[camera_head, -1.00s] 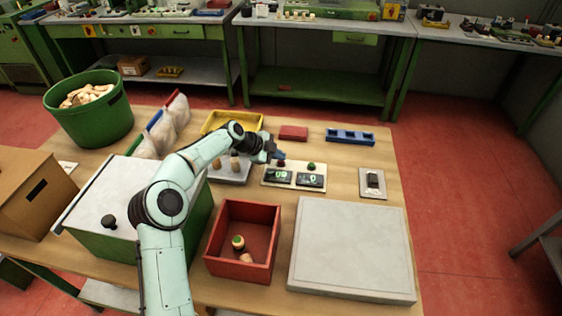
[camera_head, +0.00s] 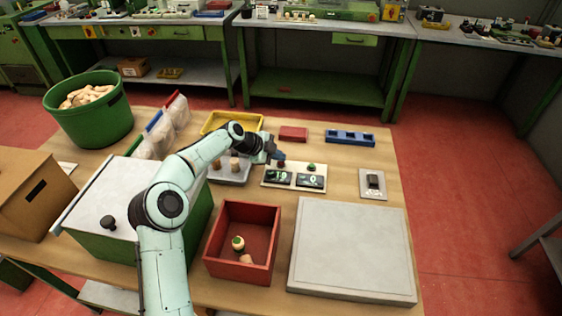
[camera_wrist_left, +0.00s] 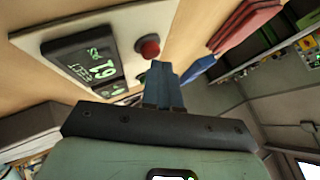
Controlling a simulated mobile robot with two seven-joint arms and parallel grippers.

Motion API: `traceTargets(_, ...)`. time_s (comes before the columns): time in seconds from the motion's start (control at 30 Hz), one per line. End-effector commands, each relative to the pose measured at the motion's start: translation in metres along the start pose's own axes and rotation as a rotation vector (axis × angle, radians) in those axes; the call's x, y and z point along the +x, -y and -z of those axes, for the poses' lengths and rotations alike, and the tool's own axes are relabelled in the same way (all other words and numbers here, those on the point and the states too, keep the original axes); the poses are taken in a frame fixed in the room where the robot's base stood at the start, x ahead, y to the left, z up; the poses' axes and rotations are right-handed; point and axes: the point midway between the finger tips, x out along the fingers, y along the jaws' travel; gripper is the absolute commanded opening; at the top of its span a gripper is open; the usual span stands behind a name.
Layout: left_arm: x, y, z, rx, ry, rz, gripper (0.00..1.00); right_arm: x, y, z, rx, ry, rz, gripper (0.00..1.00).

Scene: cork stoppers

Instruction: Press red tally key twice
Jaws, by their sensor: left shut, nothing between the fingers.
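The tally board (camera_head: 295,187), a pale plate, lies on the table with two dark displays. Its red key (camera_head: 281,164) stands above the left display (camera_head: 279,177), which seems to read 19. A green key (camera_head: 311,167) stands above the right display (camera_head: 311,181), which shows 0. In the left wrist view the red key (camera_wrist_left: 148,47) shows as a round red button by the left display (camera_wrist_left: 84,60). My left gripper (camera_head: 279,156) is shut and empty, its blue fingertips (camera_wrist_left: 161,67) right by the red key. Whether they touch it I cannot tell.
A grey tray with corks (camera_head: 230,179) stands left of the board, a red block (camera_head: 293,133) and blue rack (camera_head: 350,137) behind it. A switch plate (camera_head: 373,190) lies to the right. A red box (camera_head: 219,246) and grey slab (camera_head: 350,248) are in front.

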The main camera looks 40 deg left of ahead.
Motion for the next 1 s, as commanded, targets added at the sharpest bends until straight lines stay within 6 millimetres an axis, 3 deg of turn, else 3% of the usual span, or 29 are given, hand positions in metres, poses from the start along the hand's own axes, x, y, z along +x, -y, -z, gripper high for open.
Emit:
traceTargets(0.57,-0.009,0.007,0.007,0.001,0.0,0.001,0.0,-0.004,0.002,0.001,-0.001,-0.002,0.001,0.61)
traceTargets(1.0,-0.038,0.029,0.029,0.002,0.0,0.004,0.0,-0.023,0.01,0.004,-0.004,-0.01,0.003,0.61)
